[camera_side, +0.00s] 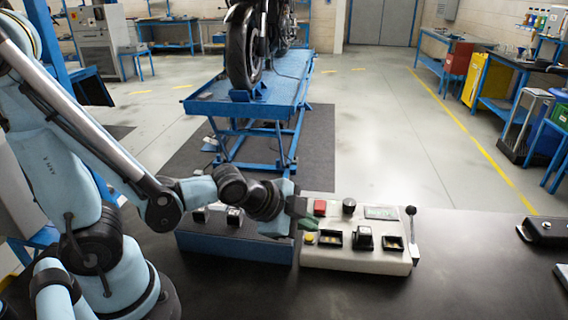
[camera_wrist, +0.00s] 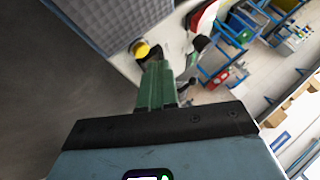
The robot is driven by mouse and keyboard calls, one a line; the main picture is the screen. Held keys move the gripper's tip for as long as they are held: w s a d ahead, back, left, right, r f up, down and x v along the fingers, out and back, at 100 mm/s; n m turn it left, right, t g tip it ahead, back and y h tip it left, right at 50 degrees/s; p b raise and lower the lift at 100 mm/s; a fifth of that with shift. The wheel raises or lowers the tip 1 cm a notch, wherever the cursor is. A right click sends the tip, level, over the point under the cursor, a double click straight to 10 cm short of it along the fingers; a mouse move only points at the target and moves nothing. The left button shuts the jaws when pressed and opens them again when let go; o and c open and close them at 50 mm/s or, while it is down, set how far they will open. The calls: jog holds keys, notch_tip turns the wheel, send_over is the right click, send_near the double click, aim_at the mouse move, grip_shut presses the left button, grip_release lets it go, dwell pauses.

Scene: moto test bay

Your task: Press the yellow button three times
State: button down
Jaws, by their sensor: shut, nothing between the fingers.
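The yellow button (camera_side: 309,238) is on the near left part of a white control panel (camera_side: 345,259). It also shows in the wrist view (camera_wrist: 142,50), just beyond my fingertips and slightly left. My gripper (camera_side: 309,224) has green fingers and is shut and empty. In the side view its fingertips are just above the yellow button, over the panel's left edge. The closed fingers also show in the wrist view (camera_wrist: 155,68). I cannot tell whether they touch the button.
The panel also carries a red button (camera_side: 320,207), a black knob (camera_side: 349,206), a small display (camera_side: 381,212), several switches and a lever (camera_side: 411,226). A blue box (camera_side: 236,247) stands at the panel's left. A black case (camera_side: 545,230) lies at the right. The dark table between is clear.

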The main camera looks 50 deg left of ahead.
aim_at(304, 241)
jog(key=shift+r, duration=2.5)
jog(key=shift+a, duration=0.1)
jog(key=s+a+r+n+g+y, duration=0.1)
jog(key=s+a+n, duration=0.3)
jog(key=n, duration=0.6)
jog(key=shift+s+a+r+n+g, duration=0.3)
jog(key=shift+a+r+n+g, duration=0.15)
jog(key=shift+a, duration=0.35)
